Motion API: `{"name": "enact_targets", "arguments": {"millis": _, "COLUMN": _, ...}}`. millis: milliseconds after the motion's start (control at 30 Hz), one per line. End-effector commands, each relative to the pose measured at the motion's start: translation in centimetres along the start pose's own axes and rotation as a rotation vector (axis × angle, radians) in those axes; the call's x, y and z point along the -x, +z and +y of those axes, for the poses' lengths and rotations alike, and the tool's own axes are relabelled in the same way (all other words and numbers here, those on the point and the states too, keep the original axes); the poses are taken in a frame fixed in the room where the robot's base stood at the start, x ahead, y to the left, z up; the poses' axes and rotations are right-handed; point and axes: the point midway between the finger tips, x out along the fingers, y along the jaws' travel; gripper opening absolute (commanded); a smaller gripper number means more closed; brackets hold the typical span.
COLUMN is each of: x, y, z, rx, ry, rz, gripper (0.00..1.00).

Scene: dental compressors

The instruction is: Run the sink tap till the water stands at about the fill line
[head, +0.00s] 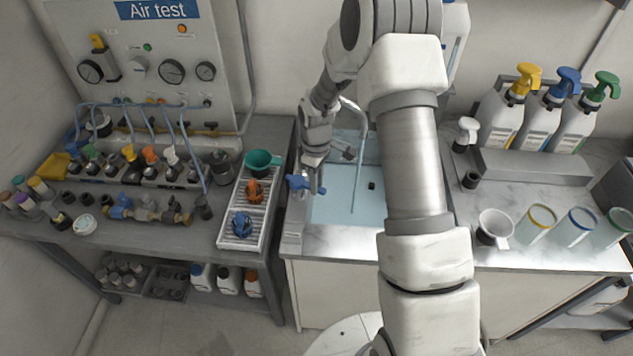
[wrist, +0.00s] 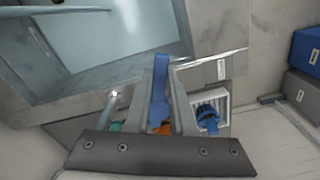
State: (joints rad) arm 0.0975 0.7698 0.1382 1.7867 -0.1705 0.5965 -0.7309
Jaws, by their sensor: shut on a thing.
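The sink (head: 335,237) is set in the counter, its basin pale blue inside with a small dark drain (head: 372,186). The metal tap spout (head: 353,104) arches over its back. A thin blue streak (head: 357,175), which looks like running water, drops from the spout into the basin. My gripper (head: 312,188) is at the sink's left edge, shut on a blue tap lever (head: 297,182). In the wrist view the lever (wrist: 160,88) stands between the fingers and the sink (wrist: 110,45) is at upper left. I cannot make out the fill line or the exact water level.
Left of the sink is a white rack (head: 228,232) with a green cup (head: 262,162) and orange and blue parts. On the right counter stand a white jug (head: 494,228), several clear beakers and spray bottles (head: 505,115). My arm hides the sink's right side.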

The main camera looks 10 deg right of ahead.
Motion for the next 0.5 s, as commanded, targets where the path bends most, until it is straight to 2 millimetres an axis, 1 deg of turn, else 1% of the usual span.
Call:
{"name": "enact_targets", "arguments": {"millis": 167, "x": -0.3, "y": -0.1, "z": -0.6, "rx": -0.085, "ry": 0.002, "rz": 0.0, "gripper": 0.0}}
{"name": "enact_targets", "arguments": {"millis": 400, "x": -0.3, "y": -0.4, "z": -2.0, "rx": -0.339, "ry": 0.003, "rz": 0.0, "gripper": 0.0}}
{"name": "enact_targets", "arguments": {"millis": 500, "x": -0.2, "y": -0.6, "z": -2.4, "rx": -0.42, "ry": 0.002, "rz": 0.001, "gripper": 0.0}}
